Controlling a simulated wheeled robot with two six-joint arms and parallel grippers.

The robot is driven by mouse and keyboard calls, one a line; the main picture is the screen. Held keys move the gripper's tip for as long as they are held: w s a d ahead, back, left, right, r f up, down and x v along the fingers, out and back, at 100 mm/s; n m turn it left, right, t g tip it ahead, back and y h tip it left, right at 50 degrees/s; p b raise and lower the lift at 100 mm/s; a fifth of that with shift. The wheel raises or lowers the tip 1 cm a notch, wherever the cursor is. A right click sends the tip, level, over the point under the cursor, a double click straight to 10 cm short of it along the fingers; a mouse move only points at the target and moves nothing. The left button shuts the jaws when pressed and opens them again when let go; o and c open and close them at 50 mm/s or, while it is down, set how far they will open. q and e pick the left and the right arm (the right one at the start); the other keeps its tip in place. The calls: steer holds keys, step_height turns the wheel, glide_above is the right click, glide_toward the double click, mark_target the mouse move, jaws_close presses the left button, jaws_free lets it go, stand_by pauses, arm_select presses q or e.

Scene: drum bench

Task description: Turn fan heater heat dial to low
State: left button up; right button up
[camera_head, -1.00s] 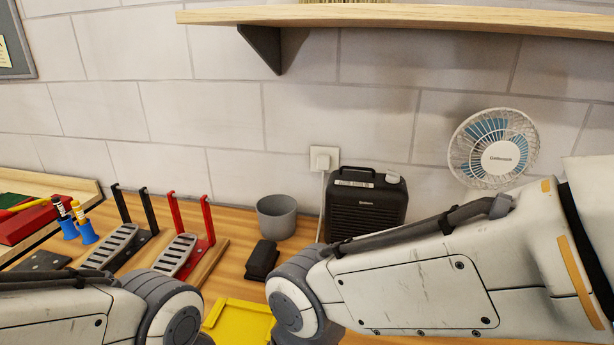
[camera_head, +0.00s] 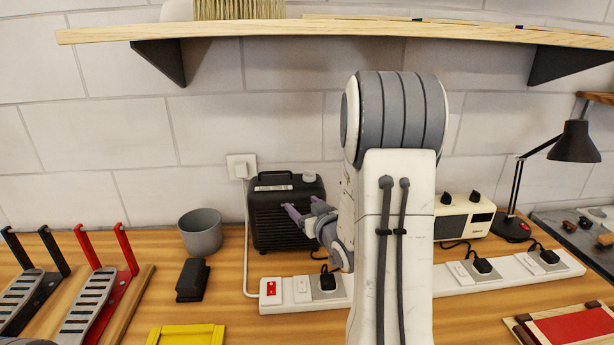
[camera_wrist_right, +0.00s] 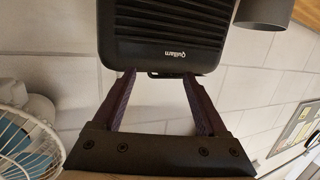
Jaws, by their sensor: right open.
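The fan heater (camera_head: 272,222) is a black box with a ribbed front, standing against the wall. A small light grey knob (camera_head: 309,177) sits on its top right corner; I cannot read its setting. My right gripper (camera_head: 303,208) is open and empty, its purple fingers in front of the heater's right part, below the knob. In the right wrist view the heater (camera_wrist_right: 165,30) appears upside down, and the open fingers (camera_wrist_right: 160,76) reach toward its top edge. The knob is not clear there. My left gripper is out of view.
A white power strip (camera_head: 512,270) with plugs runs along the bench, partly behind my right arm. A grey cup (camera_head: 201,232) and a black block (camera_head: 192,280) stand left of the heater. A wooden shelf (camera_head: 330,31) hangs above. A black lamp (camera_head: 575,143) stands at right.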

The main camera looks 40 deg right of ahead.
steer(key=m+t+h, duration=0.1)
steer(key=t, duration=0.1)
glide_toward(312, 179)
steer(key=shift+h, duration=0.3)
steer(key=p+x, duration=0.3)
steer(key=x, duration=0.6)
steer(key=shift+w+a+r+p, duration=0.1)
steer(key=shift+w+p, duration=0.15)
steer(key=shift+p, duration=0.05)
steer(key=shift+w, duration=0.35)
jaws_close()
